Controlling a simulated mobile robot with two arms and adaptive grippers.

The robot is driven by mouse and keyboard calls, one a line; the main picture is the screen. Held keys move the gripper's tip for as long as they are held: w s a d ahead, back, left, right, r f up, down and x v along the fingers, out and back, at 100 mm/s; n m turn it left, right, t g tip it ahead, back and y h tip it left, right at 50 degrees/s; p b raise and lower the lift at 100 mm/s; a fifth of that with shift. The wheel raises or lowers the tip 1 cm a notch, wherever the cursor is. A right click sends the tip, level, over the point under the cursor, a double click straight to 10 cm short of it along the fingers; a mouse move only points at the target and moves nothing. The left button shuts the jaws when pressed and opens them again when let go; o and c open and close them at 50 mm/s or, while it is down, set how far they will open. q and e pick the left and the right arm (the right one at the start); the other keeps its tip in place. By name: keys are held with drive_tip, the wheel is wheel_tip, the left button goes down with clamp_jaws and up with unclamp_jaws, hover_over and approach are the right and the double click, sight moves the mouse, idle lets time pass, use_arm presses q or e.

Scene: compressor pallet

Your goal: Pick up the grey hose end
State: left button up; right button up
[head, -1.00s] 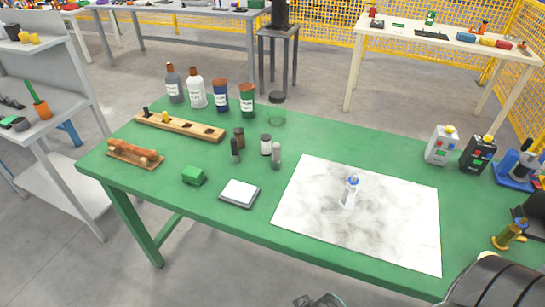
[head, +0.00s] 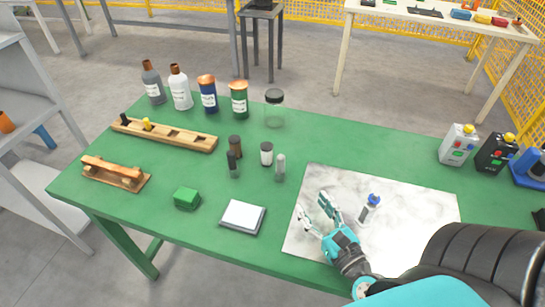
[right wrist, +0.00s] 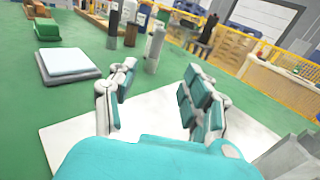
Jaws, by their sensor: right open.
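I cannot make out a grey hose end for certain in either view. My right gripper (head: 312,204) is open and empty above the left part of a white marbled sheet (head: 420,207) on the green table. Its two spread fingers also show in the right wrist view (right wrist: 161,75), with nothing between them. A slim grey cylinder (head: 280,168) stands beyond the gripper among small vials. My left gripper is not in view.
A grey-white flat pad (head: 242,216) and a green block (head: 187,198) lie left of the sheet. Several bottles (head: 208,95) and a wooden rack (head: 165,134) stand farther back. Two switch boxes (head: 458,145) stand at the right.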

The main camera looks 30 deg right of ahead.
drive_tip(key=p, duration=0.2)
approach(283, 165)
drive_tip(key=w, duration=0.1)
drive_tip(key=w+p, duration=0.1)
drive_tip(key=w, duration=0.1)
drive_tip(key=w+d, duration=0.1)
drive_tip(key=w, duration=0.1)
drive_tip(key=shift+w+p, duration=0.2)
drive_tip(key=shift+p, duration=0.15)
drive_tip(key=w+p, duration=0.1)
drive_tip(key=w, duration=0.4)
drive_tip(key=shift+w+p, duration=0.2)
drive_tip(key=shift+p, duration=0.2)
drive_tip(key=shift+w, duration=0.25)
drive_tip(key=shift+s, duration=0.1)
drive_tip(key=shift+c, duration=0.3)
clamp_jaws()
